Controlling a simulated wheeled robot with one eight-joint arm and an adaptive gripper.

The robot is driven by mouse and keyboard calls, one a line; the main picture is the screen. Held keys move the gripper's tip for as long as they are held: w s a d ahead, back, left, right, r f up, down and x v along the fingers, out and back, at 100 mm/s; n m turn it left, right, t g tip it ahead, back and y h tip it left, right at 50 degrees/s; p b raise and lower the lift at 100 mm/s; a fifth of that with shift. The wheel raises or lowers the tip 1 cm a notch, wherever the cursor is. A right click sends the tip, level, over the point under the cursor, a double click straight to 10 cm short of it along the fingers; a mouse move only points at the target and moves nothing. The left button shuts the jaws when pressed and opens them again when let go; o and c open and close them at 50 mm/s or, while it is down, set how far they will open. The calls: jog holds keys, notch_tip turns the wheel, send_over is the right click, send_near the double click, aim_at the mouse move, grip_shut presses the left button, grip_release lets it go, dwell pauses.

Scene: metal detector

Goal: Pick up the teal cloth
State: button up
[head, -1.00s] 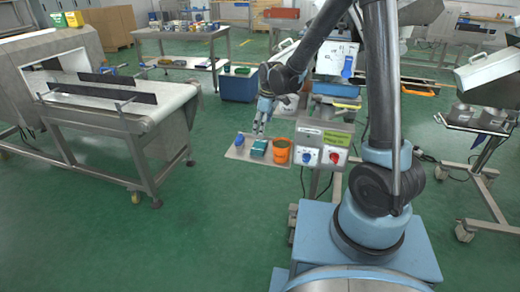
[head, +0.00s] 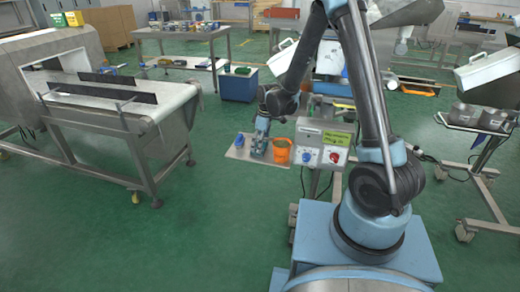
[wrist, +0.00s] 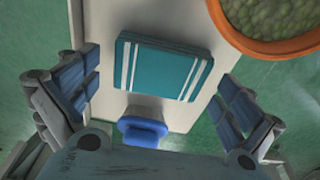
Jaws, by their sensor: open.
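The teal cloth (wrist: 160,70) lies folded flat on a pale tray (wrist: 180,118), with white stripes near two ends. It shows in the wrist view between my open fingers, beyond their tips. In the head view my gripper (head: 257,152) points down over the tray (head: 236,153) and hides the cloth. My gripper (wrist: 160,108) is open and empty, one finger to each side of the cloth. I cannot tell the exact height of the fingertips above it.
An orange container (head: 281,151) with green contents stands right of my gripper; its rim (wrist: 268,45) is close in the wrist view. A blue object (wrist: 143,132) lies near the cloth. A control box (head: 322,147) with knobs adjoins the tray. A conveyor (head: 120,105) stands left.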

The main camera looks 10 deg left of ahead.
jog(key=shift+f, duration=0.3)
jog(key=c, duration=0.9)
jog(key=shift+r, duration=5.05)
jog(key=o, duration=0.4)
jog(key=c, duration=0.4)
